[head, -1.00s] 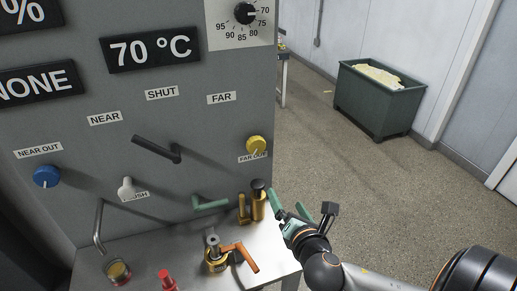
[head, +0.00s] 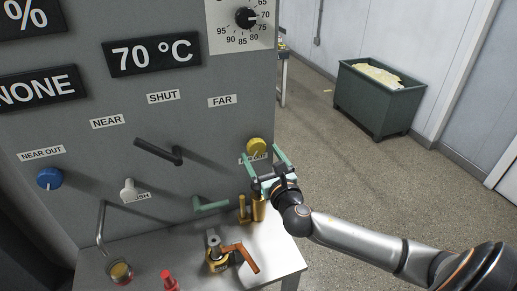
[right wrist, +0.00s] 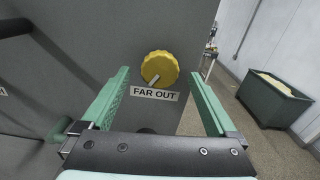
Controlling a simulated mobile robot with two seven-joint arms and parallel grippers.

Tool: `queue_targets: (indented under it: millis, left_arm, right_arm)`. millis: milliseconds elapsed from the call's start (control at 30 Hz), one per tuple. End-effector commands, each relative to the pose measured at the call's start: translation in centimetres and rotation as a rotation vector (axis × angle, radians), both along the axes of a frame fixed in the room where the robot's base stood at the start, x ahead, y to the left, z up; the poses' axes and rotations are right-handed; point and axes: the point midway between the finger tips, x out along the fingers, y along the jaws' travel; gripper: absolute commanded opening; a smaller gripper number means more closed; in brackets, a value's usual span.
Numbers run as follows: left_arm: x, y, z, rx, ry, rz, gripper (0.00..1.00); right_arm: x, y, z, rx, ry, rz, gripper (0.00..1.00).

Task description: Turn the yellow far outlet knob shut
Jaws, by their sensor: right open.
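The yellow far outlet knob (head: 257,147) is on the right side of the grey panel, above a label reading FAR OUT. In the right wrist view the knob (right wrist: 160,68) shows a pale pointer line aimed at its lower left. My right gripper (head: 262,155) is open, its two green fingers in front of the panel near the knob. In the wrist view the fingers (right wrist: 163,85) stand to the left and right of the knob's line, with the knob between and beyond their tips. I cannot tell whether they touch it. My left gripper is not in view.
A blue near outlet knob (head: 49,179), a dark lever (head: 158,152) and a green handle (head: 209,205) are on the panel. A steel table (head: 275,260) below holds an orange-handled valve (head: 238,255). A green bin (head: 375,103) stands on open floor at right.

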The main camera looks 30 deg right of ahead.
Motion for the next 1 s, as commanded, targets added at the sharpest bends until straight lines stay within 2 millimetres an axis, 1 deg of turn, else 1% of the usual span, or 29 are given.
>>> queue_targets:
  millis: [33,200,333,567,667,1000]
  left_arm:
    - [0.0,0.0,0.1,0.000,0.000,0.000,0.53]
    - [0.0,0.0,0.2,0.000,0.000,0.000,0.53]
    - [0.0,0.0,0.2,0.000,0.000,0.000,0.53]
    - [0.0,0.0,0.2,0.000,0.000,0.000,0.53]
    - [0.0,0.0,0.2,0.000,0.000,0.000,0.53]
    - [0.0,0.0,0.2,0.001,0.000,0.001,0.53]
  right_arm:
    - [0.8,-0.2,0.1,0.000,-0.002,-0.001,0.94]
    - [2.2,-0.5,0.0,0.002,0.000,0.000,0.94]
    - [2.6,-0.6,0.0,0.002,0.001,0.000,0.94]
    - [2.6,-0.6,0.0,0.002,0.001,0.000,0.94]
    - [2.6,-0.6,0.0,0.002,0.001,0.000,0.84]
    - [2.5,-0.6,0.0,0.001,0.001,0.000,0.45]
